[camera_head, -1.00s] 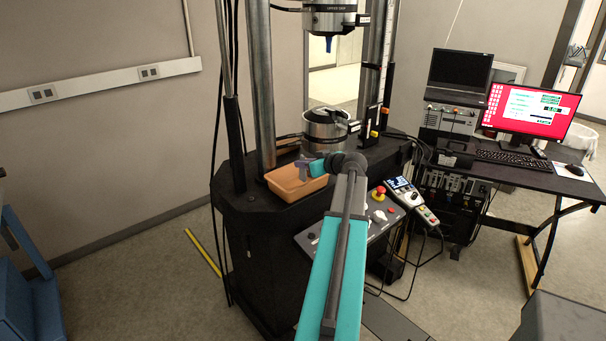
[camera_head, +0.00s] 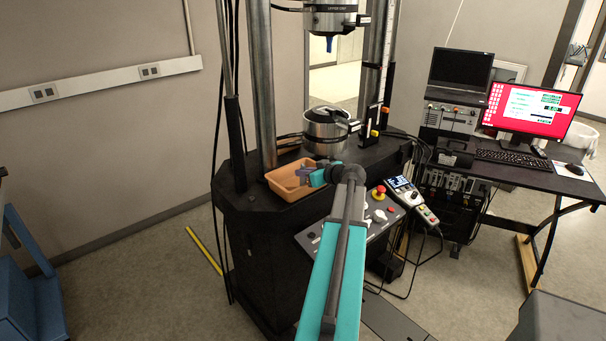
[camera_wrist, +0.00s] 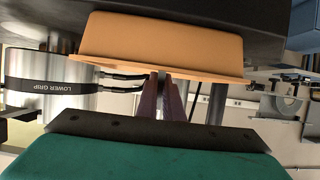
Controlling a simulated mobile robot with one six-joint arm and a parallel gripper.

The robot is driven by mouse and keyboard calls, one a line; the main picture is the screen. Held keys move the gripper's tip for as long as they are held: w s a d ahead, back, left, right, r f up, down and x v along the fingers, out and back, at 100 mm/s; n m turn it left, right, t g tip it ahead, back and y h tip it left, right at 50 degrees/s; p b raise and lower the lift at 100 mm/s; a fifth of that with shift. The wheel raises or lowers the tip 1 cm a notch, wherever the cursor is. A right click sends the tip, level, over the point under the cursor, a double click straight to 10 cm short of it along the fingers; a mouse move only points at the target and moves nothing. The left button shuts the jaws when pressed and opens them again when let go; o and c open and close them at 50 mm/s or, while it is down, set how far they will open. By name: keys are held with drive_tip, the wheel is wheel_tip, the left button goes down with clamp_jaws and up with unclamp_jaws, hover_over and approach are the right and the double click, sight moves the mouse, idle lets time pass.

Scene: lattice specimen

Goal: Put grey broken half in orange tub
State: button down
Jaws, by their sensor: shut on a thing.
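The orange tub (camera_head: 283,192) sits on the black base of the testing machine, left of the control panel. My gripper (camera_head: 303,173) is at the tub's right back side, at about rim height, pointing left over it. In the wrist view, which looks upside down, the tub (camera_wrist: 165,40) fills the top and my gripper's two purple-grey fingers (camera_wrist: 161,88) point at its rim. The fingers are close together, shut on the grey broken half. That piece is mostly hidden between them, and I cannot make out its shape. Most of the tub's inside is hidden or too small to read.
The lower grip cylinder (camera_head: 325,132) stands just behind the tub, and a steel column (camera_head: 262,90) rises at its back left. The control panel (camera_head: 368,215) with a red button lies to the right. The upper grip (camera_head: 330,18) hangs overhead.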

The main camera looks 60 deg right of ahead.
drive_tip(key=shift+f, duration=0.15)
drive_tip(key=c, duration=1.9)
unclamp_jaws()
drive_tip(key=shift+r, duration=0.25)
drive_tip(key=b+v, duration=0.3)
drive_tip(key=v, duration=0.9)
drive_tip(key=shift+s+f, duration=0.1)
drive_tip(key=shift+s, duration=0.05)
